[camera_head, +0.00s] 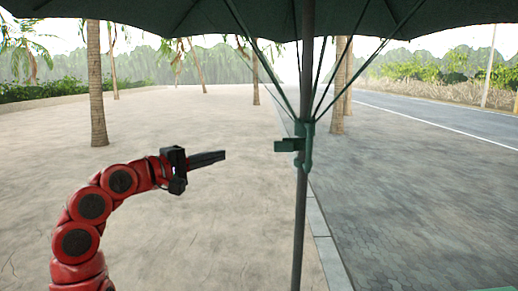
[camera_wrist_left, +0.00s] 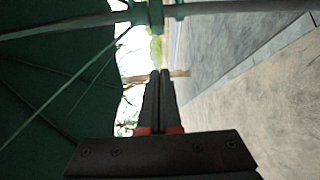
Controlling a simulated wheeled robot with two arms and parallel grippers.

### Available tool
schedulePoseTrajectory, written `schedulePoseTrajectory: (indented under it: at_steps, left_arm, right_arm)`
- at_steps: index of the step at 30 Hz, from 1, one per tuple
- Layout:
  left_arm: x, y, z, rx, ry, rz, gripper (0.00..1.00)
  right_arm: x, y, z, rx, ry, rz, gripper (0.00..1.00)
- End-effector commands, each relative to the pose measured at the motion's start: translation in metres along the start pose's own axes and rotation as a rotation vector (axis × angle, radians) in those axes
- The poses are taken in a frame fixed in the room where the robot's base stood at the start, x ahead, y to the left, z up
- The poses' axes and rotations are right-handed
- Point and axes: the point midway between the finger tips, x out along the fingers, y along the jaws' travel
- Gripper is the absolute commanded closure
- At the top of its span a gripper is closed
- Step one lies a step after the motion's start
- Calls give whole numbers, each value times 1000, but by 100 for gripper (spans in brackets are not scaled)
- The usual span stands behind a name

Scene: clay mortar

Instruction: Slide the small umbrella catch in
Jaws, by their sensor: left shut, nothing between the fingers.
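The dark green umbrella canopy (camera_head: 180,15) is open overhead on an upright dark pole (camera_head: 300,220). A green runner (camera_head: 305,150) sits around the pole where the ribs meet, and the small green catch (camera_head: 288,145) sticks out from its left side. My left gripper (camera_head: 222,155) is shut and empty, pointing right. It is left of the catch, slightly lower in the picture and apart from it. In the left wrist view the shut fingers (camera_wrist_left: 159,75) point toward the green runner (camera_wrist_left: 155,14) at the top. My right gripper is not in view.
Thin green ribs (camera_head: 385,40) spread from the runner up to the canopy. Palm trunks (camera_head: 97,90) stand on the pale paved ground behind, and a road (camera_head: 440,118) runs at the right. The space between my left gripper and the catch is clear.

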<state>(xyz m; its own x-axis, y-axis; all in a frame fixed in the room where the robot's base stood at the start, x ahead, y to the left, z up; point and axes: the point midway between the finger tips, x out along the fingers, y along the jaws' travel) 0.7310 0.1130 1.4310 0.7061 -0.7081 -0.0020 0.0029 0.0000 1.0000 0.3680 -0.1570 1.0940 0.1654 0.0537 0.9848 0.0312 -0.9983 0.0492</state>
Motion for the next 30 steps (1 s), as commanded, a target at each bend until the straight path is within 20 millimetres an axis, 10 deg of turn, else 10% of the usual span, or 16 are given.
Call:
schedulePoseTrajectory:
  at_steps: [14, 30]
  left_arm:
    - [12, 2, 1, -1, -2, -1, 100]
    - [113, 4, 12, 1, -2, 1, 100]
  right_arm:
    - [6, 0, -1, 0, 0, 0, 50]
    - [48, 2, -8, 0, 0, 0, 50]
